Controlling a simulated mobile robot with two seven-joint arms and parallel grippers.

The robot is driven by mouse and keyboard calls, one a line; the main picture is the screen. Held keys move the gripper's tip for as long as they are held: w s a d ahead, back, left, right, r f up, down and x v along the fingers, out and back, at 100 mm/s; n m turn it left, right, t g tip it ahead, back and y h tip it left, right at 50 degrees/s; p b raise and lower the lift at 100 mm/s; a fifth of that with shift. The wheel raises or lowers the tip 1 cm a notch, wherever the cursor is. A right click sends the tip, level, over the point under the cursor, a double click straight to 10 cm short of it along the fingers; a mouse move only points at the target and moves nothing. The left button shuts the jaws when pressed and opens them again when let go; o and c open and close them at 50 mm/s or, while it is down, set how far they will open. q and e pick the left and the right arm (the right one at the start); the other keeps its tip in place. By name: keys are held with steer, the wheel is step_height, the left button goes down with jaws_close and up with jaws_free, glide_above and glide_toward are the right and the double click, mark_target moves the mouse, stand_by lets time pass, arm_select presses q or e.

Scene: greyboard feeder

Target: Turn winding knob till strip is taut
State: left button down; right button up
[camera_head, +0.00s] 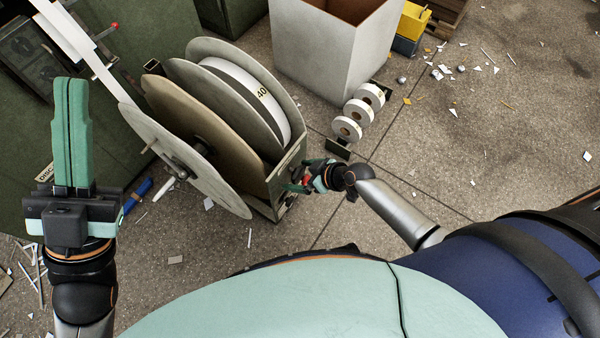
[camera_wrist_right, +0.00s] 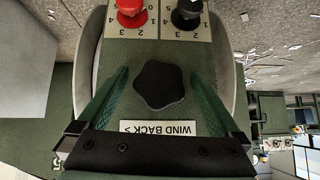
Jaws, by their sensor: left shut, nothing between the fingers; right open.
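The black star-shaped winding knob (camera_wrist_right: 160,85) is on a green panel above an upside-down "WIND BACK" label (camera_wrist_right: 185,128) in the right wrist view. My right gripper (camera_wrist_right: 160,79) is open, with one green finger on each side of the knob; I cannot tell whether either touches it. In the head view my right gripper (camera_head: 302,181) is at the feeder's near end, hiding the knob. The white strip (camera_head: 90,50) runs down from the upper left towards the reel and looks straight there. My left gripper (camera_head: 71,84) is shut, empty and raised at the left.
The feeder carries large grey discs (camera_head: 150,150) and a white roll marked 40 (camera_head: 270,105). Red (camera_wrist_right: 131,14) and black (camera_wrist_right: 187,15) knobs sit beyond the winding knob. Small white rolls (camera_head: 347,128) and a grey bin (camera_head: 315,55) stand behind. Scraps litter the floor.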

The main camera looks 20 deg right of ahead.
steer(key=shift+s+d+r, duration=0.15)
steer(key=shift+s+r, duration=0.05)
steer(key=shift+r, duration=0.1)
steer(key=shift+p+v, duration=0.8)
steer(key=shift+v, duration=0.4)
steer(key=p, duration=0.3)
glide_toward(301, 174)
arm_select(q)
steer(key=w+a+f+n+g+y, duration=0.1)
steer(key=w+f+n+g+y, duration=0.2)
steer(key=f, duration=0.7)
steer(key=w+a+f+n+g+y, duration=0.1)
steer(key=w+f+n+g+y, duration=0.2)
steer(key=f+y, duration=0.4)
steer(key=shift+w+f+n+y, duration=0.45)
steer(key=shift+f+n, duration=0.85)
steer(key=shift+f, duration=0.65)
arm_select(e)
steer(key=shift+v, duration=0.85)
steer(key=shift+s+f, duration=0.1)
